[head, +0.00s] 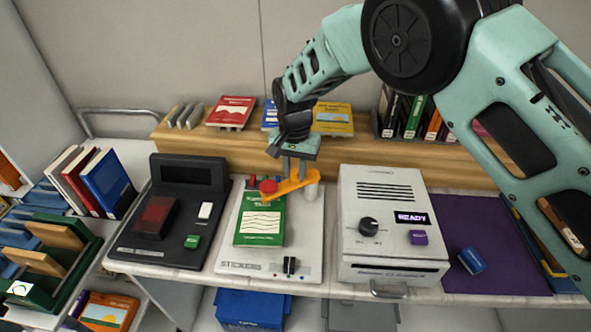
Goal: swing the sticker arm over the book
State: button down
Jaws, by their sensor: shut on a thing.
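The sticker arm (291,187) is an orange bar on the white sticker station (307,252). It runs from a pale post (311,190) at the right to a red round end (268,187) at the left. The green book (259,227) lies flat on the station. The red end is over the book's upper part; I cannot tell if it touches the cover. My gripper (296,172) points down and is shut on the sticker arm near its middle. The fingertips are small and partly hidden.
A black scanner-like device (173,212) stands at the left, and a white machine (393,222) reading READY stands close at the right. A purple mat (492,245) holds a small blue object (471,260). Books stand on a wooden shelf (370,150) behind.

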aim_at(296, 173)
jog(key=shift+w+r, duration=0.1)
jog(key=shift+r, duration=0.05)
jog(key=c, duration=1.2)
grip_release()
notch_tip(296, 173, up, 17)
jog(key=b, duration=0.3)
jog(key=shift+r, duration=0.15)
jog(key=s+d+f+n, duration=0.1)
jog(key=s+d+n, duration=0.2)
jog(key=s+d, duration=0.3)
jog(key=s+d+f+n, duration=0.1)
jog(key=s+d+n, duration=0.3)
jog(key=s, duration=1.2)
jog(key=s+d+f+n, duration=0.2)
jog(key=s+d+n, duration=0.1)
jog(key=s+d, duration=0.5)
jog(key=s, duration=0.3)
jog(key=shift+s+y, duration=0.15)
jog(key=shift+y, duration=0.15)
